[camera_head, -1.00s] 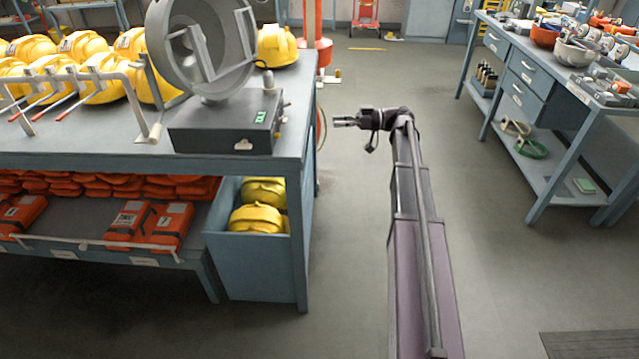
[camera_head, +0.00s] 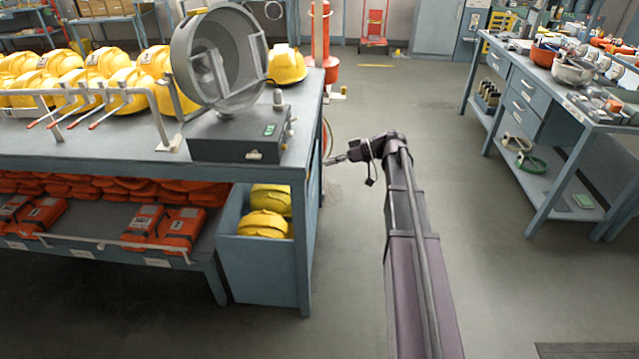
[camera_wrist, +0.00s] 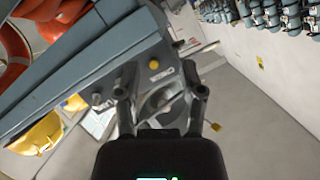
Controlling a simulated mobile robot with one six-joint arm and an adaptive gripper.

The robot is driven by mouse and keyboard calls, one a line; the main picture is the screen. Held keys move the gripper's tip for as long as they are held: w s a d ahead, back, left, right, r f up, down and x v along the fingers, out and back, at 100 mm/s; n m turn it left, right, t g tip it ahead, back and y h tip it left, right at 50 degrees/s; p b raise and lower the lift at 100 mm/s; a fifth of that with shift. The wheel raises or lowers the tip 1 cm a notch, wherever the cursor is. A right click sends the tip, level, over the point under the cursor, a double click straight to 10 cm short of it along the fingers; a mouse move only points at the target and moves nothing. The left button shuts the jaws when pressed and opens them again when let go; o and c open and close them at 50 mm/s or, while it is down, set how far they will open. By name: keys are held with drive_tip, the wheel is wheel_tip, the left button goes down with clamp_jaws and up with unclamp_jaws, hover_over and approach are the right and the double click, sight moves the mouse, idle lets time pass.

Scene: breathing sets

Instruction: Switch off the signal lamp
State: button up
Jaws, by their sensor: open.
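The signal lamp is a large grey round drum (camera_head: 222,60) with an open shuttered front, standing on a grey box (camera_head: 235,138) at the right end of the left bench. The box has a small green display, a light knob (camera_head: 278,98) on top and small controls on its right side. My gripper (camera_head: 332,160) is open and empty, just right of the bench end and apart from the lamp. In the wrist view its two fingers (camera_wrist: 160,78) are spread. A yellow round button (camera_wrist: 153,64) shows between and beyond them; I cannot tell whether it belongs to the lamp.
Several yellow helmets (camera_head: 85,72) and a pale rail stand left of the lamp on the bench (camera_head: 120,150). A blue bin (camera_head: 262,262) with yellow helmets is below. Another bench (camera_head: 565,180) stands right.

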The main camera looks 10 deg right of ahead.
drive_tip(key=s+a+m+g+h+p, duration=0.2)
drive_tip(key=s+a+m+h+p, duration=0.2)
drive_tip(key=s, duration=0.5)
drive_tip(key=a+h+p, duration=0.1)
drive_tip(key=a+p, duration=0.1)
drive_tip(key=p, duration=0.1)
drive_tip(key=shift+s+a+f+h, duration=0.15)
drive_tip(key=shift+h, duration=0.15)
drive_tip(key=s+f+m+h, duration=0.2)
drive_tip(key=s+m+h, duration=0.1)
drive_tip(key=s, duration=0.3)
drive_tip(key=s+f+m+h, duration=0.3)
drive_tip(key=s+h, duration=0.2)
drive_tip(key=s, duration=0.2)
drive_tip(key=shift+d+g+h, duration=0.25)
drive_tip(key=shift+g+h, duration=0.05)
idle(1.0)
